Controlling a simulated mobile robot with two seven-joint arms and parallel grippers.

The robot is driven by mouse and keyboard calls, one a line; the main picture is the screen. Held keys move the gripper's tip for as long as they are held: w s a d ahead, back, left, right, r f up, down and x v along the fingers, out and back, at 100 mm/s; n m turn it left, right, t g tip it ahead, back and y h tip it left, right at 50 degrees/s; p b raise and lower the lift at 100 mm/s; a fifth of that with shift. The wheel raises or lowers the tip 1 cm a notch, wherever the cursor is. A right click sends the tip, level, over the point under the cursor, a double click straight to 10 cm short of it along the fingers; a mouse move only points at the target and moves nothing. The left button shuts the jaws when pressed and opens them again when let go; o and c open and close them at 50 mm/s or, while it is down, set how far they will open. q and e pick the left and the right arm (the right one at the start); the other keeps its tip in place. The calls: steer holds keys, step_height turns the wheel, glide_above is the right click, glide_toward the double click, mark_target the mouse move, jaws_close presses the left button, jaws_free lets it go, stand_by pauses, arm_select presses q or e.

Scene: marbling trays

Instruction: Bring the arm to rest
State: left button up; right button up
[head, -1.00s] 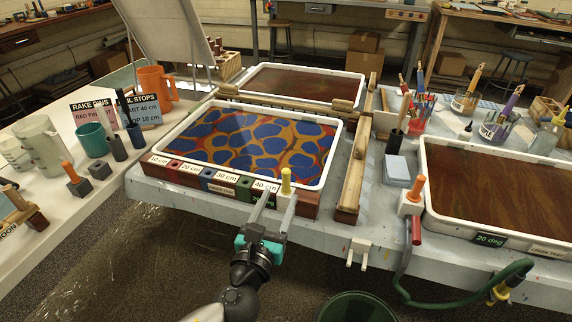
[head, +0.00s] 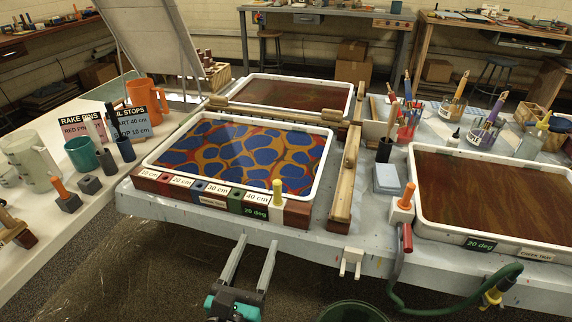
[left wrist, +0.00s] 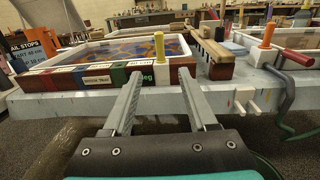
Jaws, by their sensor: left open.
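My left gripper (head: 252,269) is open and empty, held in front of the table's near edge and below the marbling tray. It also shows in the left wrist view (left wrist: 160,92), its two grey fingers apart with nothing between them. The marbling tray (head: 147,161) has a white rim and a blue, orange and red cell pattern. A yellow peg (head: 278,192) stands upright at the 40 cm end of the labelled rail (head: 190,197) and also shows in the left wrist view (left wrist: 159,47). My right gripper is not in view.
A dark green bucket (head: 352,311) is on the floor. A white side table (head: 75,225) with cups and signs is at the left.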

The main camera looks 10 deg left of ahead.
arm_select(q)
steer(key=s+a+f+n+g+p, duration=0.1)
steer(key=s+a+f+n+g, duration=0.3)
steer(key=f, duration=0.6)
steer(key=a+f+n+g+y+p, duration=0.1)
steer(key=f+n+g, duration=0.1)
steer(key=f+n, duration=0.55)
steer(key=s+a+f+n+g, duration=0.2)
steer(key=a+f+n+g, duration=0.1)
steer(key=f, duration=0.8)
steer(key=s+f+n+g+p, duration=0.1)
steer(key=s+f+n+g, duration=0.2)
steer(key=s+f+n, duration=0.3)
steer(key=s+a+f+n+g+p, duration=0.1)
steer(key=s+f+n+g, duration=0.2)
steer(key=s+f+n, duration=0.4)
steer(key=s+n, duration=0.6)
steer(key=shift+s+f+g+h, duration=0.2)
steer(key=shift+s+g+h, duration=0.1)
steer(key=shift+h, duration=0.1)
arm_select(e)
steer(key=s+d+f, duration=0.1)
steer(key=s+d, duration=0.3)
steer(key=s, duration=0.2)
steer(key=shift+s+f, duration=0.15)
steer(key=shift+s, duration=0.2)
